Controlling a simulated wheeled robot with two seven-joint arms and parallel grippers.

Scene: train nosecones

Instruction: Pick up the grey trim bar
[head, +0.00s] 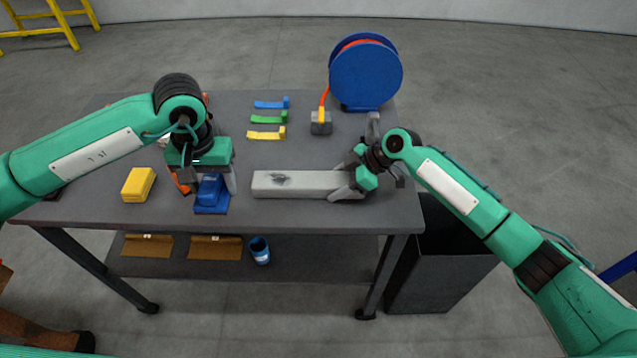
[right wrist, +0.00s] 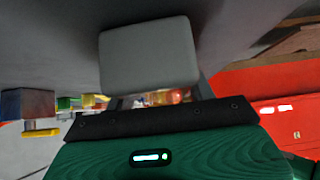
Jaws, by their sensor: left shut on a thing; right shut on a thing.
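The grey trim bar (head: 298,184) is a long light-grey block with a dark smudge near its left end, at the table's front middle. My right gripper (head: 347,192) is shut on the bar's right end. In the right wrist view the bar's grey end face (right wrist: 150,55) fills the space in front of the gripper and hides most of the fingers. Whether the bar touches the table is hard to tell. My left gripper (head: 207,183) is shut on a blue block-like tool (head: 211,194) to the left of the bar, near the front edge.
A yellow block (head: 138,185) lies left of the blue tool. Blue, green and yellow clips (head: 268,118) lie farther back. A blue reel (head: 366,74) and a small grey block (head: 321,124) stand behind the bar. A dark bin (head: 440,262) stands right of the table (head: 300,219).

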